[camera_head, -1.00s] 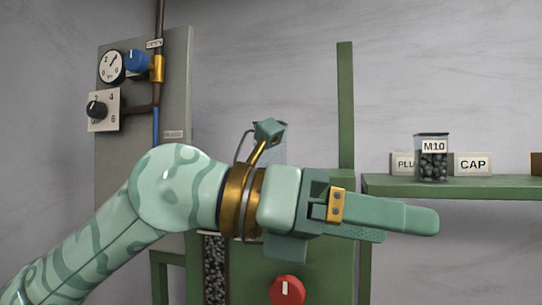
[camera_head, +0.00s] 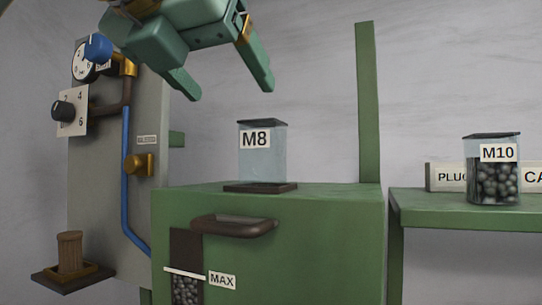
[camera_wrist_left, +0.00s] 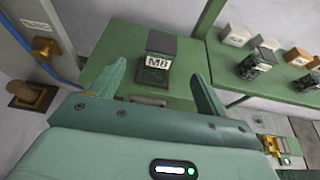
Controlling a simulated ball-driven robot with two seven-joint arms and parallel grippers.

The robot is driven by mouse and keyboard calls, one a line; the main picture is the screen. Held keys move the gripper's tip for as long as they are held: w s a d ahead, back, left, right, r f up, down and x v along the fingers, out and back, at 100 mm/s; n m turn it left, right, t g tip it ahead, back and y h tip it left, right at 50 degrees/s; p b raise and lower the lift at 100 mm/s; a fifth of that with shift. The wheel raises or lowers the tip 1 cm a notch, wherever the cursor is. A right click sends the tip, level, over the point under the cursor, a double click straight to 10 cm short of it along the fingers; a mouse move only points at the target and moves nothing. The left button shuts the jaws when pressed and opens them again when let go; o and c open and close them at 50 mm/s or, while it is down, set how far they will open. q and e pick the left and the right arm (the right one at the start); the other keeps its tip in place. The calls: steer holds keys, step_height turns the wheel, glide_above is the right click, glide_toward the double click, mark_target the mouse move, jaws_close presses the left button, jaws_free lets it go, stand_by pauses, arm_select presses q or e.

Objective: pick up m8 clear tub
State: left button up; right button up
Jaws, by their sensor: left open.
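The M8 clear tub (camera_head: 264,166) stands upright on a dark base plate on top of the green cabinet. It looks empty, with a dark lid and a white M8 label. My left gripper (camera_head: 228,92) is open, above the tub and slightly to its left, apart from it, with fingers pointing down. In the left wrist view the tub (camera_wrist_left: 160,48) shows beyond and between the spread fingers of my left gripper (camera_wrist_left: 161,82). My right gripper is not in view.
The green cabinet (camera_head: 290,245) has a dark handle tray (camera_head: 233,226). A green post (camera_head: 368,100) rises behind it. A shelf (camera_head: 450,212) on the right holds the M10 tub (camera_head: 493,180). A grey panel (camera_head: 95,200) with knobs and a blue pipe stands left.

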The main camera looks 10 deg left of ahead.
mark_target(254, 124)
arm_select(q)
steer(key=x, duration=0.4)
steer(key=shift+f, duration=0.1)
steer(key=x, duration=0.2)
steer(key=shift+w+a+f+p, duration=0.15)
steer(key=shift+w+a+p, duration=0.05)
steer(key=shift+w+p, duration=0.15)
steer(key=x, duration=0.3)
steer(key=shift+s+d, duration=0.1)
steer(key=shift+d, duration=0.05)
steer(key=shift+d+f+p, duration=0.15)
steer(key=shift+f+p, duration=0.1)
steer(key=shift+p, duration=0.1)
steer(key=x, duration=0.2)
steer(key=p+x, duration=0.1)
steer(key=x, duration=0.1)
steer(key=shift+w+f, duration=0.25)
steer(key=shift+f, duration=0.15)
steer(key=shift+s+d, duration=0.1)
steer(key=shift+s, duration=0.1)
steer(key=c, duration=1.4)
steer(key=shift+r, duration=0.15)
steer(key=shift+c, duration=0.3)
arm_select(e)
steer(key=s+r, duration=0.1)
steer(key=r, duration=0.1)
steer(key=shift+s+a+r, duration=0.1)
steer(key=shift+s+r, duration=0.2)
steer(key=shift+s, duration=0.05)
